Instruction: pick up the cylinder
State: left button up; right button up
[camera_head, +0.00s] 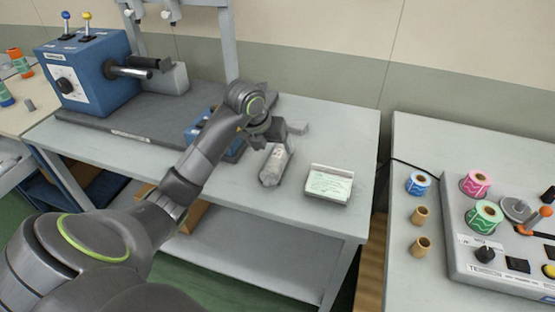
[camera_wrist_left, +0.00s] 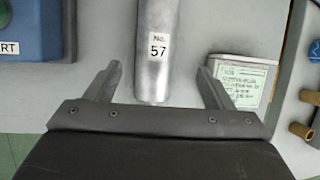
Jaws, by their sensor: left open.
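The cylinder (camera_head: 275,166) is a grey metal piece lying on the grey table, left of a white card tray. In the left wrist view the cylinder (camera_wrist_left: 157,50) bears a label reading "No. 57", and its near end lies between the two finger lines. My left gripper (camera_head: 283,130) is above the cylinder's far part in the head view and hides some of it. In the wrist view the left gripper (camera_wrist_left: 160,85) is open, one finger on each side of the cylinder, with gaps and no visible contact. My right gripper is not in view.
The tray with a green-printed card (camera_head: 330,185) stands close right of the cylinder. A blue box (camera_head: 205,128) sits to its left. A blue machine (camera_head: 88,75) with a shaft stands at the back left. A second table (camera_head: 400,150) holds rolls and a control panel (camera_head: 510,265).

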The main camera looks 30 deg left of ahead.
aim_at(275, 155)
pick_arm(q)
jog(key=x, duration=0.5)
jog(key=p+x, duration=0.1)
jog(key=x, duration=0.1)
jog(key=shift+w+a+f, duration=0.1)
jog(key=shift+a+f, duration=0.15)
jog(key=shift+a, duration=0.1)
jog(key=shift+r, duration=0.15)
grip_shut()
